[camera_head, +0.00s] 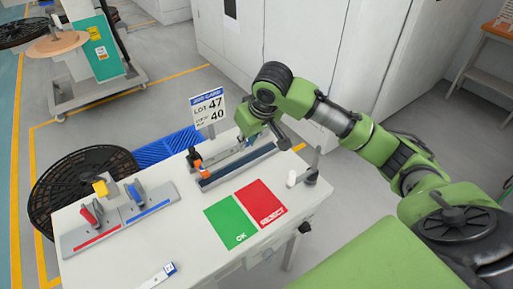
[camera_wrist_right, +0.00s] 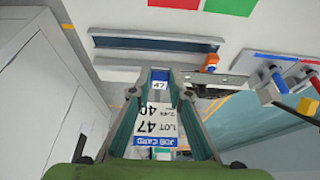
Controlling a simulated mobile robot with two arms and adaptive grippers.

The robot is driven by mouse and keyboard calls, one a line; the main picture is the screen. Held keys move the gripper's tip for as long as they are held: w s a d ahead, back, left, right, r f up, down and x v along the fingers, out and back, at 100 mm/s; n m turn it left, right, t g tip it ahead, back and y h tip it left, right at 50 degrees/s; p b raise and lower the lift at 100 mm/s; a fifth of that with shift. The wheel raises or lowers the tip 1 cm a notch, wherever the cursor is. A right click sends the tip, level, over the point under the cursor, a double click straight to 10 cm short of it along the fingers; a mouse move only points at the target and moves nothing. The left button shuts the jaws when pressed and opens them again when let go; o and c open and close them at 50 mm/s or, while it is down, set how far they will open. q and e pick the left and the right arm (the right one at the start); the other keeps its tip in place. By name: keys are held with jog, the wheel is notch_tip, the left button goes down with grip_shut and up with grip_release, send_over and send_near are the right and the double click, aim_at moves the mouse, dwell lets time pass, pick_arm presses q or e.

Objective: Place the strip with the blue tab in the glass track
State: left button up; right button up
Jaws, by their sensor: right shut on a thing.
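My right gripper (camera_head: 268,134) is over the far side of the white table, beside the job card. A long straight track (camera_head: 238,167) with a dark blue-grey channel lies on the table just in front of the gripper, and also shows ahead of the fingertips in the wrist view (camera_wrist_right: 155,43). The gripper is apart from it. My left gripper is out of view.
An orange clip (camera_head: 203,171) sits at the track's left end. The job card (camera_head: 208,107) reads LOT 47. Green OK (camera_head: 232,221) and red REJECT (camera_head: 262,204) mats lie in front. A grey fixture (camera_head: 118,220) has red and blue handles. A blue-ended white piece (camera_head: 160,275) lies near the front edge.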

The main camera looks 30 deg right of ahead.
jog(key=w+d+f+p, duration=0.1)
jog(key=w+d+f, duration=0.2)
jog(key=d, duration=0.3)
send_over(263, 153)
jog(key=s, duration=0.2)
jog(key=f, duration=0.2)
jog(key=a+f, duration=0.1)
jog(key=f, duration=0.1)
jog(key=shift+w+f, duration=0.15)
jog(key=shift+f, duration=0.05)
jog(key=shift+w+d+f+p, duration=0.2)
jog(key=shift+d+f+p, duration=0.15)
jog(key=shift+f, duration=0.15)
jog(key=f+p, duration=0.1)
jog(key=f, duration=0.2)
jog(key=shift+d, duration=0.2)
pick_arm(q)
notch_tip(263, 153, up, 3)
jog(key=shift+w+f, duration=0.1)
pick_arm(e)
jog(key=shift+w+f, duration=0.1)
jog(key=shift+f, duration=0.15)
jog(key=shift+f, duration=0.25)
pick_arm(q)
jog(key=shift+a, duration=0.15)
pick_arm(e)
jog(key=shift+f, duration=0.35)
jog(key=o, duration=1)
jog(key=shift+c, duration=0.2)
